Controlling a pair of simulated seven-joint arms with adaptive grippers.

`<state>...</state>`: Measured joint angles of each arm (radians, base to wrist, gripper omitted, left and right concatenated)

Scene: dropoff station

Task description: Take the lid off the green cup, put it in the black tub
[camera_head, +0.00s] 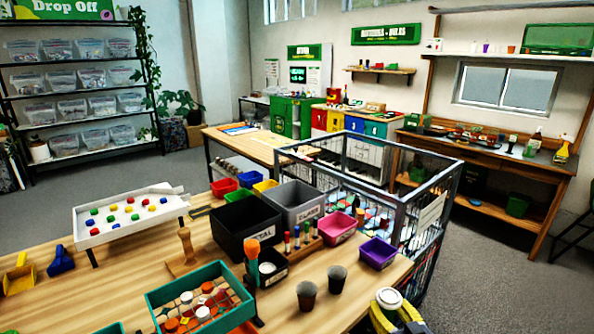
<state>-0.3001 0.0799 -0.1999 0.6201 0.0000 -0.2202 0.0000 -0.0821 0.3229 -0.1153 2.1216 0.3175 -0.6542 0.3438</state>
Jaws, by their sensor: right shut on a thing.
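My right gripper (398,316) is at the bottom edge, right of the table's front corner, with yellowish parts showing. It is shut on a cup with a round white lid (389,297). The lid sits on top of the cup and faces up. Most of the cup's body is hidden by the gripper and the frame edge; I take it for the green cup. The black tub (247,248), a large open bin with "METAL" on its front, stands mid-table, up and left of the gripper and apart from it. My left gripper is not in view.
A grey bin (304,216) adjoins the black tub. Two dark cups (306,293) stand between the tub and my right gripper. Pink (334,231) and purple bins (378,252) and a marker rack stand nearby. A teal tray (160,305) lies front left. A wire cage (440,205) is behind.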

